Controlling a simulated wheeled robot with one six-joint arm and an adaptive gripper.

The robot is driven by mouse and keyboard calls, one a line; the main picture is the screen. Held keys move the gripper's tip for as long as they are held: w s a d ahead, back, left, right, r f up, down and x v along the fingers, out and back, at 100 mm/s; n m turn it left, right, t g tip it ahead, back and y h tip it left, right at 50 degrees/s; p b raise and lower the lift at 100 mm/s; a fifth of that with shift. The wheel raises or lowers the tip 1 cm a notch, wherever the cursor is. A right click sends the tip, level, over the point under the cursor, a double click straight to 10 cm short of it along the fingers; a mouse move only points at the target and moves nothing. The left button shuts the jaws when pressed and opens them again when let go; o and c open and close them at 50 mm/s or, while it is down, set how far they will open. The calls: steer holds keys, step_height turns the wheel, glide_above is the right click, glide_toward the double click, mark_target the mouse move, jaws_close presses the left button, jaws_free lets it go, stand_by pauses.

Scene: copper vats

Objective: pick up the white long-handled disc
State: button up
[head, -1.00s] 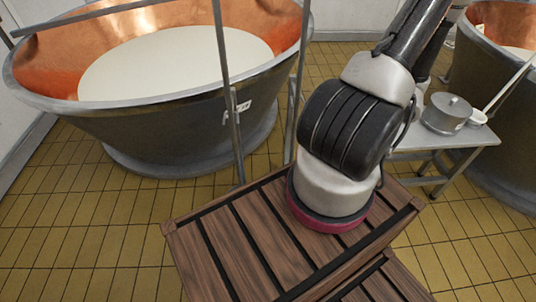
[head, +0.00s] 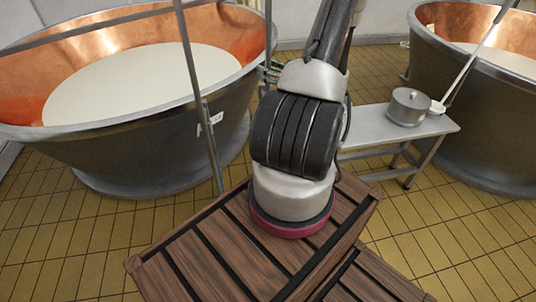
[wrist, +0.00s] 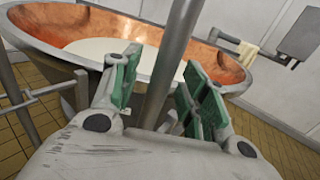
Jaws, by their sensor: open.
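A white long-handled piece with a small round head (head: 437,107) lies at the right end of a small metal table in the head view. Its pale handle (head: 472,62) slants up to the right, across the rim of the right vat. It is the only thing like the white long-handled disc that I see; whether its head is flat is too small to tell. My gripper (wrist: 160,65) is open and empty in the wrist view, with green pads, facing the left vat. It is well left of the white piece. In the head view my arm mostly hides it.
The small table (head: 385,131) also bears a lidded metal pot (head: 409,106), close left of the white head. A copper-lined vat (head: 228,112) stands left, another (head: 440,75) right. A metal post (head: 197,100) rises before the left vat. The tiled floor (head: 420,215) before the table is clear.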

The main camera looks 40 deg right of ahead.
mark_target(268, 51)
steer(key=shift+w, duration=0.1)
jaws_close()
steer(key=shift+r, duration=0.2)
steer(key=shift+r, duration=3.4)
steer(key=s+a, duration=0.4)
steer(key=s, duration=0.3)
steer(key=s+a, duration=0.5)
steer(key=s, duration=0.3)
step_height(268, 51, up, 7)
steer(key=shift+s+a, duration=0.2)
